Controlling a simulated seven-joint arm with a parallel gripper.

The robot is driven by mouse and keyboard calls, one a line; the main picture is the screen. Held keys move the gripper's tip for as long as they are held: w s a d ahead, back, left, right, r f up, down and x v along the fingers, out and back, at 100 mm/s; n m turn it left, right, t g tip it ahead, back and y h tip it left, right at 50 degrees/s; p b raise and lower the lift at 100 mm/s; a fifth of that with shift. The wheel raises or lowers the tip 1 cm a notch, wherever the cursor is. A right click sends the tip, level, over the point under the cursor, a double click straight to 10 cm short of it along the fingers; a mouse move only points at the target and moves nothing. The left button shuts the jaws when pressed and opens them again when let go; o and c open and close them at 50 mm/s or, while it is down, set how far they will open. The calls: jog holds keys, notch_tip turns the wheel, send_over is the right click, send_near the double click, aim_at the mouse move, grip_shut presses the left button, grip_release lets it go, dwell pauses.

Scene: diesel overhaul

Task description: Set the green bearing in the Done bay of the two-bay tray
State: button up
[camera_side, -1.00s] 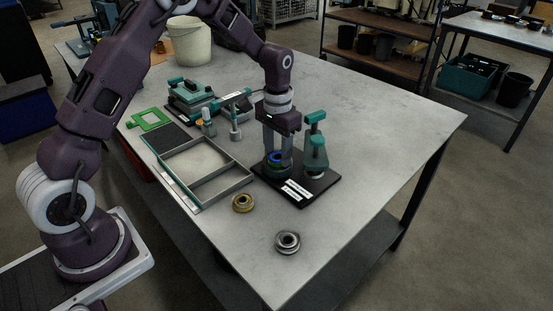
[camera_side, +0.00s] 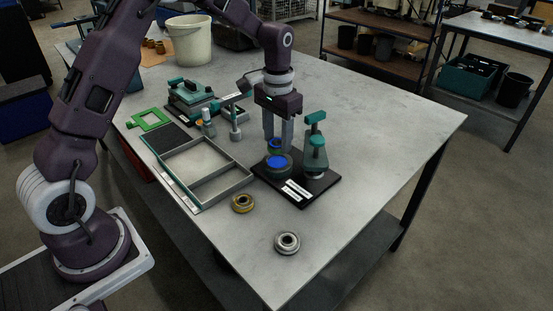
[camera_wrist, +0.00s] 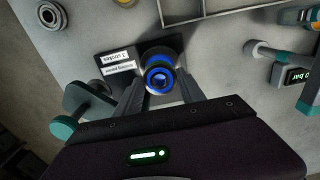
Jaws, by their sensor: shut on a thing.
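My gripper (camera_side: 276,147) is shut on a small ring-shaped bearing (camera_side: 275,145), which looks dark with blue on its inner face; no green is clear on it. The bearing also shows between my fingertips in the wrist view (camera_wrist: 159,79). It is held just above a round, blue-topped seat (camera_side: 278,163) on the black base plate (camera_side: 318,187).
A teal clamp (camera_side: 315,150) stands close right of my gripper on the plate. A brass-coloured bearing (camera_side: 243,203) and a steel bearing (camera_side: 287,242) lie in front. The table's right side is clear.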

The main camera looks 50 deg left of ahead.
jog(key=s+a+r+n, duration=0.2)
jog(key=s+a+n, duration=0.2)
jog(key=s+n, duration=0.2)
jog(key=n, duration=0.6)
send_near(221, 185)
notch_tip(221, 185, down, 6)
jog(key=shift+s+r, duration=0.1)
jog(key=shift+r, duration=0.15)
jog(key=shift+f, duration=0.3)
jog(key=o, duration=1.7)
jog(key=shift+r, duration=3.55)
